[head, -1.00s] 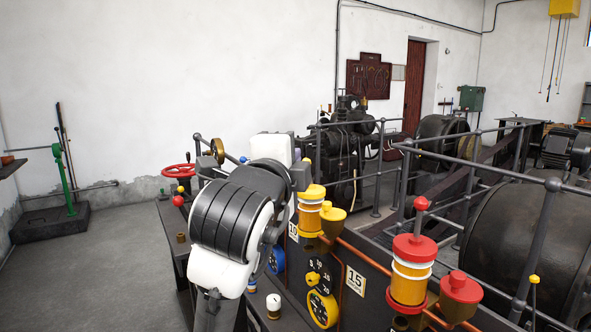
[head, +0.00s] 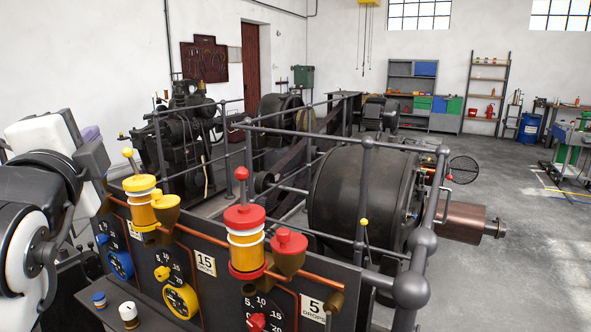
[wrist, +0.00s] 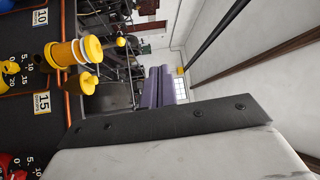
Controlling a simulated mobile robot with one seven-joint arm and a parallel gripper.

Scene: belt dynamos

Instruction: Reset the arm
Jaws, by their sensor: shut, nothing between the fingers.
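My arm, white and black, is folded up at the left edge of the head view. My gripper (wrist: 164,88) shows in the wrist view as two purple fingers side by side, shut with nothing between them. In the head view only a small purple part of my gripper (head: 90,134) shows behind my arm. The yellow oiler (head: 142,190) on the dark panel (head: 215,283) is close to the right of my arm; I cannot tell the exact gap. It also shows in the wrist view (wrist: 62,54), which is turned sideways.
A red-topped oiler (head: 246,240) stands further right on the panel. Grey railings (head: 360,190) surround a large dark drum (head: 345,200). Two small jars, one blue-capped (head: 99,300) and one white (head: 129,316), stand on the ledge. Open floor (head: 500,270) lies at the right.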

